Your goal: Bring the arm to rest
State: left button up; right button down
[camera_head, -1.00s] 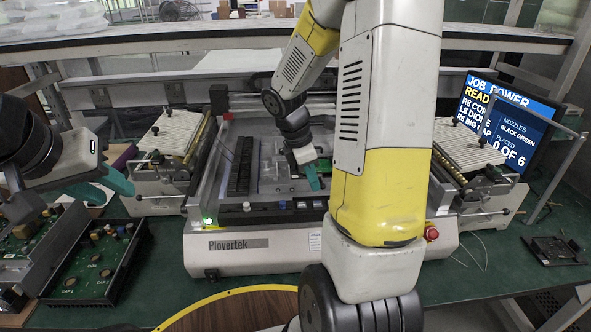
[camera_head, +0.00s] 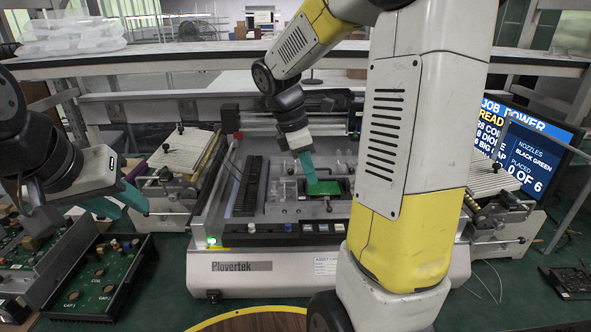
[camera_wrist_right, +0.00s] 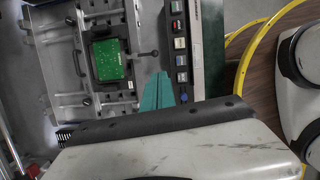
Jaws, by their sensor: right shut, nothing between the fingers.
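My right arm reaches across the middle of the head view, and its gripper (camera_head: 308,172) with teal fingers hangs over the bed of the Plovertek machine (camera_head: 330,262). In the right wrist view the right gripper (camera_wrist_right: 158,90) is shut with nothing between its fingers. A green circuit board (camera_wrist_right: 110,59) sits in a dark frame on the machine bed, beside the fingertips; it also shows in the head view (camera_head: 322,188). My left gripper (camera_head: 128,203), with teal fingers, is at the far left above a tray of boards; its jaw opening is unclear.
A dark tray with a green board (camera_head: 100,283) lies at the lower left. A monitor (camera_head: 522,148) stands at the right, reading 0 of 6. A row of buttons (camera_wrist_right: 179,45) lines the machine's front edge. A round wooden surface with a yellow rim (camera_wrist_right: 262,70) is in front.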

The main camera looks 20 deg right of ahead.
jog(key=s+a+r+m+t+y, duration=0.2)
jog(key=s+a+r+m+t, duration=0.1)
jog(key=s+m, duration=0.3)
jog(key=s+a+r+m+t+y, duration=0.3)
jog(key=s+a+r+m, duration=0.1)
jog(key=s+m, duration=0.3)
jog(key=shift+s+a+r+m+t+y, duration=0.15)
jog(key=shift+r+m+t+y, duration=0.3)
jog(key=shift+m, duration=0.95)
jog(key=shift+r, duration=0.1)
